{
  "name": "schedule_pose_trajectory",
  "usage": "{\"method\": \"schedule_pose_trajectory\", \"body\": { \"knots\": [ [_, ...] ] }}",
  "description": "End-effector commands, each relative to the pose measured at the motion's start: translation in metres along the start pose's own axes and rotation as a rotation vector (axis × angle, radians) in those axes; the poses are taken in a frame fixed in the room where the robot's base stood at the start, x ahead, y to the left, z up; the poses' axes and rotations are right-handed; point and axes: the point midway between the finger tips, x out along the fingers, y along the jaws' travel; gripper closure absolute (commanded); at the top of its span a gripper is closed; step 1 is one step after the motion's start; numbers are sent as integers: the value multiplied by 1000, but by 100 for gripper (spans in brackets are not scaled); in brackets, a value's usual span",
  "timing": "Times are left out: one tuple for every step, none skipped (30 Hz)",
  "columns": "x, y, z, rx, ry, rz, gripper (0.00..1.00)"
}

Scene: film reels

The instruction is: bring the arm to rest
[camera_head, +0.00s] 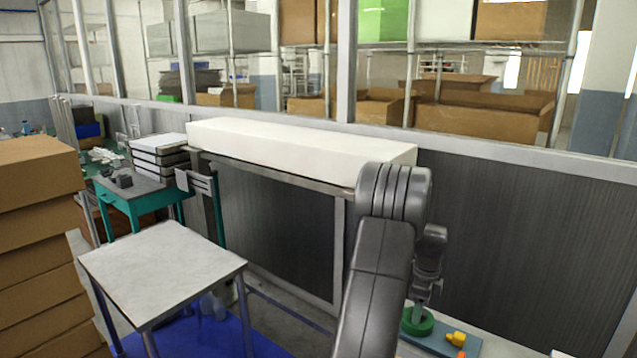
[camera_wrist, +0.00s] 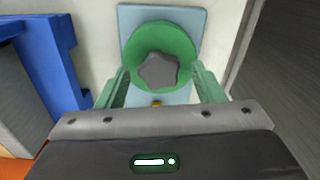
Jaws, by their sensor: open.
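My gripper (camera_head: 424,292) is at the lower right of the head view, over a green reel (camera_head: 417,321). The reel lies on a light blue plate (camera_head: 437,342). In the wrist view my gripper (camera_wrist: 161,76) is open, with its two green fingers spread apart. The green reel (camera_wrist: 184,36) shows beyond and between the fingers, with a dark star-shaped piece (camera_wrist: 157,71) at its middle. No held thing is visible between the fingers. Whether the fingers touch the reel I cannot tell.
A yellow piece (camera_head: 456,339) lies on the plate, right of the reel. A blue object (camera_wrist: 48,50) is at the left in the wrist view. A bare white table (camera_head: 165,265), stacked cardboard boxes (camera_head: 38,220) and a long white block (camera_head: 300,145) stand farther left.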

Motion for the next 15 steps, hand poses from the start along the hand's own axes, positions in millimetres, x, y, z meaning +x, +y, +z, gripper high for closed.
{"method": "schedule_pose_trajectory", "body": {
  "knots": [
    [0,0,0,-36,0,0,38],
    [0,0,0,-61,0,0,38],
    [0,0,0,-93,0,0,38],
    [0,0,0,-118,0,0,38],
    [0,0,0,-142,0,0,38],
    [0,0,0,-174,0,0,38],
    [0,0,0,-198,0,0,38],
    [0,0,0,-223,0,0,38],
    [0,0,0,-255,0,0,38],
    [0,0,0,-280,0,0,38],
    [0,0,0,-304,0,0,38],
    [0,0,0,-337,0,0,38],
    [0,0,0,-361,0,0,38],
    [0,0,0,-385,0,0,38],
    [0,0,0,-417,0,0,38]
  ]
}}
